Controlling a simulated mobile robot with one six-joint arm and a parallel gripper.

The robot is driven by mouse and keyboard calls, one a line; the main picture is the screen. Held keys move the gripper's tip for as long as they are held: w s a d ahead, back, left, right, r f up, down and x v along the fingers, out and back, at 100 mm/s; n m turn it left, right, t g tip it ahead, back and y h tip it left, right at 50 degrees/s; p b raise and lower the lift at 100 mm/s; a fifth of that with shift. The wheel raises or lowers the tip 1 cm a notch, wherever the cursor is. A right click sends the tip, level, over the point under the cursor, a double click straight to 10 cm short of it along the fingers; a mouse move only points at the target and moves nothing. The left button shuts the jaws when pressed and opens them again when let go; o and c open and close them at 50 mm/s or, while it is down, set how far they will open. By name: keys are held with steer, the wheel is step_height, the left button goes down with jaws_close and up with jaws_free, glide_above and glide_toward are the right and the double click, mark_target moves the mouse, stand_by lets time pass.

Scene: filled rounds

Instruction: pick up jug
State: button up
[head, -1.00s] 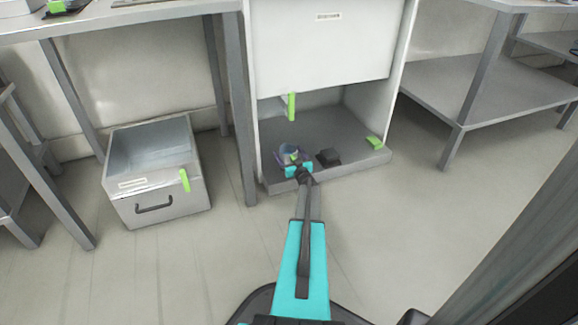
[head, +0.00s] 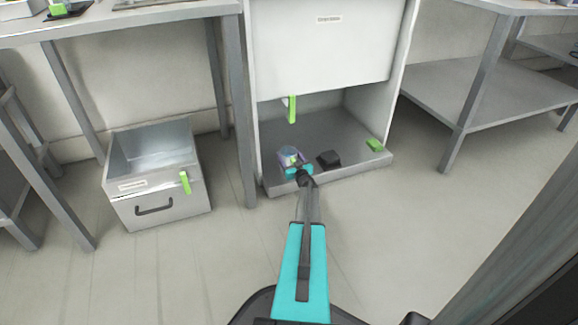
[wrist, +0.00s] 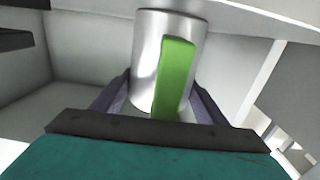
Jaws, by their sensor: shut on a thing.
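The jug (wrist: 148,58) is a shiny metal cylinder with a green strip, possibly its handle, on the side facing the wrist camera. It stands between the fingers of my gripper (wrist: 158,92), which is shut on it. In the head view the jug (head: 287,154) is small and partly hidden by my gripper (head: 292,160). It is at the front left of the open compartment under the white cabinet (head: 320,40). I cannot tell whether it touches the compartment floor.
A black block (head: 328,158) sits just right of the jug on the grey floor. A green block (head: 375,145) lies further right. A green strip (head: 292,108) hangs from the raised panel. An open metal drawer box (head: 160,205) stands at left. Tables flank the cabinet.

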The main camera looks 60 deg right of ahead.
steer(key=shift+r, duration=0.2)
steer(key=shift+r+p, duration=1.05)
steer(key=shift+r, duration=0.2)
steer(key=shift+r+p, duration=0.4)
steer(key=shift+r, duration=0.15)
steer(key=s+a+r+p, duration=0.1)
steer(key=s+a+p, duration=0.4)
steer(key=s+a, duration=0.5)
steer(key=shift+a, duration=1.1)
steer(key=shift+s, duration=0.15)
